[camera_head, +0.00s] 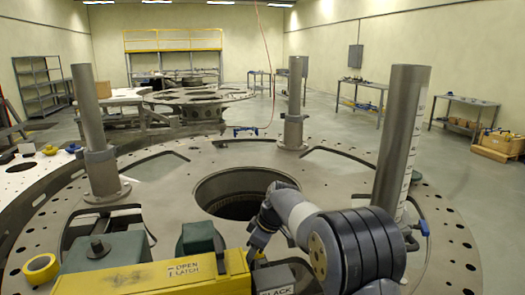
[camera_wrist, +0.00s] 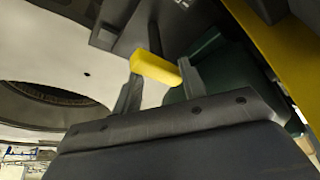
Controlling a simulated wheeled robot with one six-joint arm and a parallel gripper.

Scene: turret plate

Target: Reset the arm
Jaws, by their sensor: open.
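My arm reaches in from the lower right of the head view, and my gripper (camera_head: 258,244) points down beside the right end of a yellow box (camera_head: 165,279). The box has "OPEN LATCH" lettering on its side. In the wrist view my gripper (camera_wrist: 161,76) is open, its two grey fingers apart. A short yellow bar (camera_wrist: 155,68) shows between or just beyond the fingertips; I cannot tell whether they touch it. A dark green block (camera_wrist: 215,70) and a yellow edge lie close to the right finger.
The large round metal plate (camera_head: 340,190) has a central hole (camera_head: 240,192). Upright posts stand at left (camera_head: 90,130), back (camera_head: 294,105) and right (camera_head: 400,140). A yellow tape roll (camera_head: 40,268) lies at the left. Open floor lies beyond the plate at right.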

